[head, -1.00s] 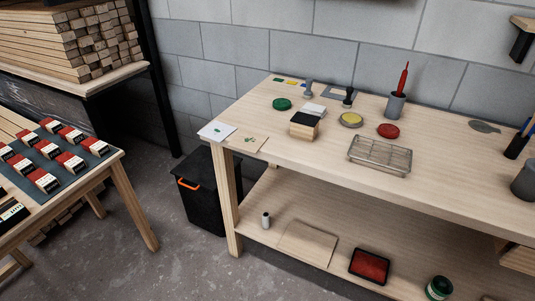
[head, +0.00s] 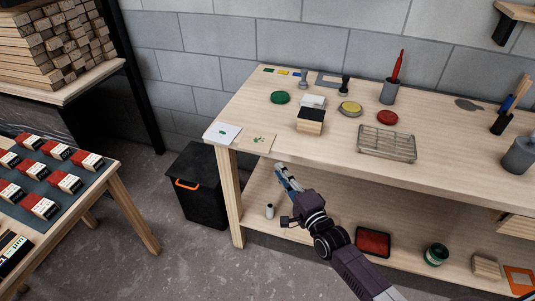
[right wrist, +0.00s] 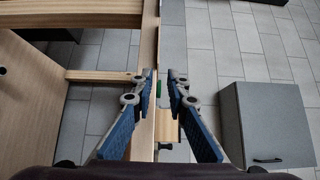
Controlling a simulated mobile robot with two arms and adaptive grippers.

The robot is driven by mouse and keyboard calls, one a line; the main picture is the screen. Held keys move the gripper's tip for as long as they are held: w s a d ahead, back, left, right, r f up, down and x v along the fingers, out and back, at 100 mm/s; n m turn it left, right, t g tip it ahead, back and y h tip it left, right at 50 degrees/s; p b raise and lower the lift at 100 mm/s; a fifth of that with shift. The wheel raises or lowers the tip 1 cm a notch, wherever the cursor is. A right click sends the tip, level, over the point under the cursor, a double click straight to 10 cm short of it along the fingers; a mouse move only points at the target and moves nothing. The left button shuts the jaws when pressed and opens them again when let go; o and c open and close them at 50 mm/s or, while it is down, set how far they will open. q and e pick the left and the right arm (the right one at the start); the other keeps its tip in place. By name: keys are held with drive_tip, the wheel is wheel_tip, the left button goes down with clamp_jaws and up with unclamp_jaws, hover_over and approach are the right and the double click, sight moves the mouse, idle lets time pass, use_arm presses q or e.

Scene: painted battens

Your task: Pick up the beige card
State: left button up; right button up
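The beige card (head: 258,139), with small green marks, lies flat at the front edge of the workbench near its left corner, right of a white card (head: 222,133) with a green mark. My right gripper (head: 284,174) is in front of the bench, to the right of and lower in the picture than the beige card, apart from it. In the right wrist view its two blue-padded fingers (right wrist: 159,80) stand apart with nothing held between them. My left gripper is not in view.
On the bench (head: 330,150) stand a black-topped wooden block (head: 310,121), a wire rack (head: 387,143) and round green (head: 280,97), yellow (head: 350,108) and red (head: 387,117) tins. A black bin (head: 200,190) stands left of the bench. The bench top right of the beige card is clear.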

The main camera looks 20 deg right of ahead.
sight(268, 150)
drive_tip(key=shift+w+a+f+b, duration=0.1)
drive_tip(key=shift+w+a+b, duration=0.2)
drive_tip(key=shift+w+b, duration=0.8)
drive_tip(key=shift+w+a+b, duration=0.35)
drive_tip(key=shift+w, duration=1.45)
drive_tip(key=shift+w+a+f+b, duration=0.1)
drive_tip(key=shift+w+a+b, duration=0.2)
drive_tip(key=shift+w+b, duration=0.8)
use_arm(q)
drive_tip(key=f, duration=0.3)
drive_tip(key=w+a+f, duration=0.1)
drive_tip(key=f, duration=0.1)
drive_tip(key=shift+p, duration=0.35)
use_arm(e)
drive_tip(key=shift+w, duration=0.35)
drive_tip(key=shift+r, duration=0.1)
clamp_jaws()
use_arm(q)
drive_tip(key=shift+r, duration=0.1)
use_arm(e)
wheel_tip(268, 150, up, 3)
drive_tip(key=shift+f+p, duration=0.1)
drive_tip(key=shift+p, duration=1.15)
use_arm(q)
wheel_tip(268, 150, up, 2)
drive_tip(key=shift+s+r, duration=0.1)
use_arm(e)
drive_tip(key=shift+f, duration=0.15)
